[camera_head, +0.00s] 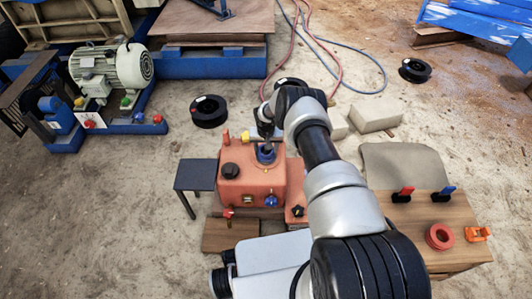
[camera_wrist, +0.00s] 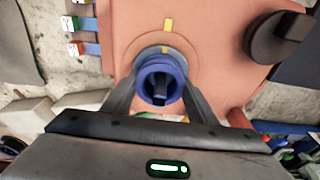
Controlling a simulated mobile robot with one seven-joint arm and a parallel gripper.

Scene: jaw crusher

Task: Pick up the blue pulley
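The blue pulley (camera_wrist: 160,80) is a round blue ring with a dark hollow centre, set on the top face of an orange machine housing (camera_wrist: 210,30). In the head view the blue pulley (camera_head: 266,156) shows on top of the orange housing (camera_head: 232,185), partly hidden by my gripper (camera_head: 266,138). In the wrist view my gripper (camera_wrist: 160,92) has one dark finger on each side of the pulley. The fingertips lie close to its sides; whether they press on it I cannot tell. A yellow mark (camera_wrist: 168,25) is on the housing beside the pulley.
A black knob (camera_head: 230,171) stands on the housing left of the pulley. A small dark table (camera_head: 195,174) is at the left. A wooden board (camera_head: 440,225) with red and blue handles is at the right. An electric motor (camera_head: 120,65) is at the back left.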

